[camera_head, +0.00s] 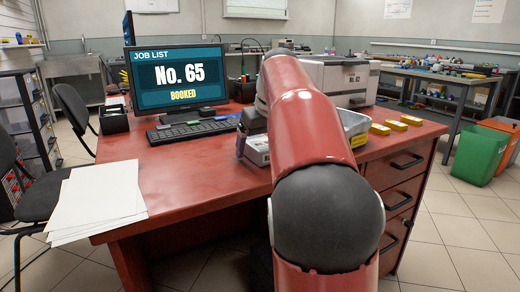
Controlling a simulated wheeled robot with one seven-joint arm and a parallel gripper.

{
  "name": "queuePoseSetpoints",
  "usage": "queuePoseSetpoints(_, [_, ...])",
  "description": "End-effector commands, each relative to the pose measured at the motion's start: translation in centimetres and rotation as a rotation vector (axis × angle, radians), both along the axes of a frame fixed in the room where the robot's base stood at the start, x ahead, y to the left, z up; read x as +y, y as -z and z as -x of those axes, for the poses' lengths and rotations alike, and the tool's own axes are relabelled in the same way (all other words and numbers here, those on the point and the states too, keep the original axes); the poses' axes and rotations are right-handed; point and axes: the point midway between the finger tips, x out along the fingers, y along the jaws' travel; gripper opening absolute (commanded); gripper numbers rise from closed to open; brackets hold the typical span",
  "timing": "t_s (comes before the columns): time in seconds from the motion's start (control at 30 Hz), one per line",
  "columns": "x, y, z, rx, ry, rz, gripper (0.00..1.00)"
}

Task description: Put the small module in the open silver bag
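I cannot make out the small module or an open silver bag in the head view. My own red and black arm fills the middle of the picture and hides part of the desk behind it.
Green (480,153) and orange bins stand right.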

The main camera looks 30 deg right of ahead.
Motion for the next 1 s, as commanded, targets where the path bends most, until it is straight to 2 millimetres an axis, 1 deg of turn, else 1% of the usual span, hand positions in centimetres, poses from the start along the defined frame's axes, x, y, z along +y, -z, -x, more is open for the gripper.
queuePoseSetpoints(0.07, [0.0,0.0,0.0,0.0,0.0,0.0,0.87])
queuePoseSetpoints(0.1, [0.0,0.0,0.0,0.0,0.0,0.0,0.85])
queuePoseSetpoints(0.6, [0.0,-0.1,0.0,-0.002,0.0,0.001,0.2])
queuePoseSetpoints(0.87, [0.0,-0.3,0.0,-0.002,0.0,0.001,0.2])
queuePoseSetpoints(0.93, [0.0,-0.6,0.0,-0.003,0.0,0.002,0.2])
queuePoseSetpoints(1.0, [0.0,-1.4,0.0,-0.003,0.001,0.002,0.2])
